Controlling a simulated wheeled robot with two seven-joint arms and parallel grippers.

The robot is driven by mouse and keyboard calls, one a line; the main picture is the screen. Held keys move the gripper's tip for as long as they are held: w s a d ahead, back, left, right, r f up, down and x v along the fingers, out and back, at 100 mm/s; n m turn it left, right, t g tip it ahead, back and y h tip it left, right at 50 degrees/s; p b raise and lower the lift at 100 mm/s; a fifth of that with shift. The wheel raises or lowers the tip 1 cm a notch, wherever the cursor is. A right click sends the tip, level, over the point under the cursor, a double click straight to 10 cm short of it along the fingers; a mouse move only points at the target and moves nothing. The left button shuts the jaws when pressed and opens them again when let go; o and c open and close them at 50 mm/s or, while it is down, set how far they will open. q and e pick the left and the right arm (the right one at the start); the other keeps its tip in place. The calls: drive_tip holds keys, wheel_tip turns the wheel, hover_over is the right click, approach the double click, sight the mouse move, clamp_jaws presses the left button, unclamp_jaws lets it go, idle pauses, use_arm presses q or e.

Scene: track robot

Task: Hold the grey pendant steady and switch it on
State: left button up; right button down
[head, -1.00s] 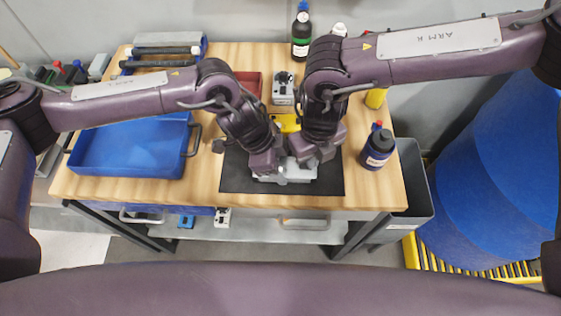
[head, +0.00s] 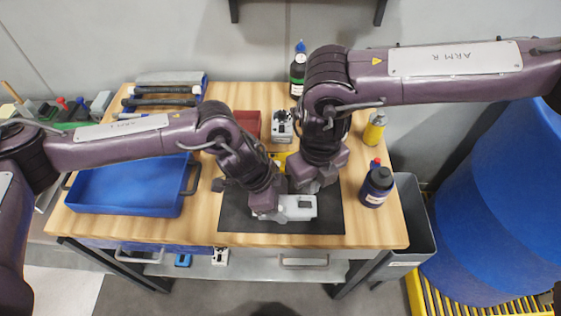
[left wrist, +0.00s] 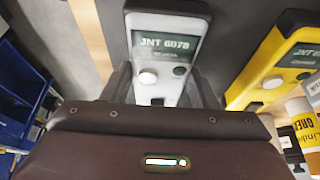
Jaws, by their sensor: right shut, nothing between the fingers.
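The grey pendant (head: 297,208) lies on the black mat (head: 325,225). Its face shows in the left wrist view (left wrist: 162,58), with a dark display reading "JNT 6078", a round pale knob, a dark round button beside it and a black part lower down. My left gripper (head: 264,208) is at the pendant's left end. In the left wrist view its fingers (left wrist: 160,88) press against both long sides, shut on the pendant. My right gripper (head: 312,186) is shut and empty just behind the pendant, in the head view hiding part of the mat.
A yellow pendant (left wrist: 270,65) lies close beside the grey one. Another grey device (head: 282,127) and a red tray (head: 248,122) are behind. A dark bottle (head: 376,186) stands at right. A blue tray (head: 125,190) fills the left. The mat's front is clear.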

use_arm(q)
drive_tip(key=o, duration=0.5)
